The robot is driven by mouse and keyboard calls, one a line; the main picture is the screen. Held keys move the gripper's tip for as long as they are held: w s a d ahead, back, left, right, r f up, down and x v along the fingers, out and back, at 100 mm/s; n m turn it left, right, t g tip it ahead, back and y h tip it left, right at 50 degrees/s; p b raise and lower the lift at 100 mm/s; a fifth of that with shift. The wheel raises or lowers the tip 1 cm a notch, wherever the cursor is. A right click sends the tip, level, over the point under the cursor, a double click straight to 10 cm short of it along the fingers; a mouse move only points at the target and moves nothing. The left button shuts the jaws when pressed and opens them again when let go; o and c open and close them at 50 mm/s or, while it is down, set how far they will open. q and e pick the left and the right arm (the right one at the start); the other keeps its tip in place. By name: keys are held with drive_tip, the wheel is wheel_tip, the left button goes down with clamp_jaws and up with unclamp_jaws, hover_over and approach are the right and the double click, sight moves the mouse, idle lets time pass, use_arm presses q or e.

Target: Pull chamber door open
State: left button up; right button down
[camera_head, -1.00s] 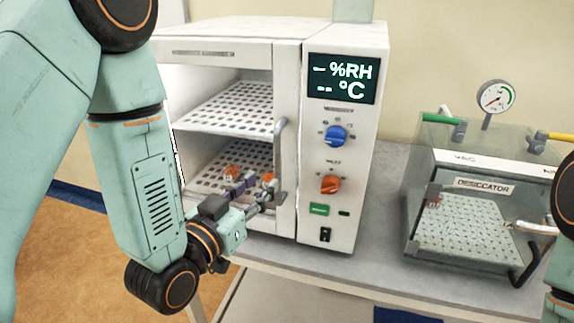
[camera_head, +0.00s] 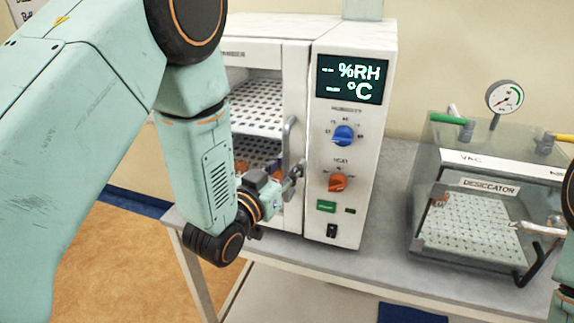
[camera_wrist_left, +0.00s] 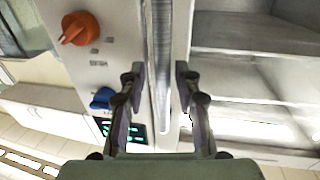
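The chamber door (camera_head: 294,100) is the white-framed front with a large window on the white chamber; it looks shut. Its vertical metal handle (camera_head: 288,140) is on the door's right side, and perforated shelves show through the window. My left gripper (camera_head: 292,178) is at the lower part of the handle. In the left wrist view the left gripper (camera_wrist_left: 158,78) is open, with one finger on each side of the handle (camera_wrist_left: 160,45) and visible gaps between. Only part of my right arm shows at the right edge; its gripper is not visible.
The control panel with display (camera_head: 352,80), blue knob (camera_head: 343,136) and orange knob (camera_head: 338,182) is right of the door. A desiccator (camera_head: 480,225) with a gauge (camera_head: 504,97) stands further right on the grey table (camera_head: 385,225). Open floor (camera_head: 120,250) lies left.

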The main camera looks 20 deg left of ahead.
use_arm(q)
drive_tip(key=shift+w, duration=0.1)
drive_tip(key=shift+c, duration=1.4)
drive_tip(key=shift+a, duration=0.2)
clamp_jaws()
drive_tip(key=shift+d, duration=0.1)
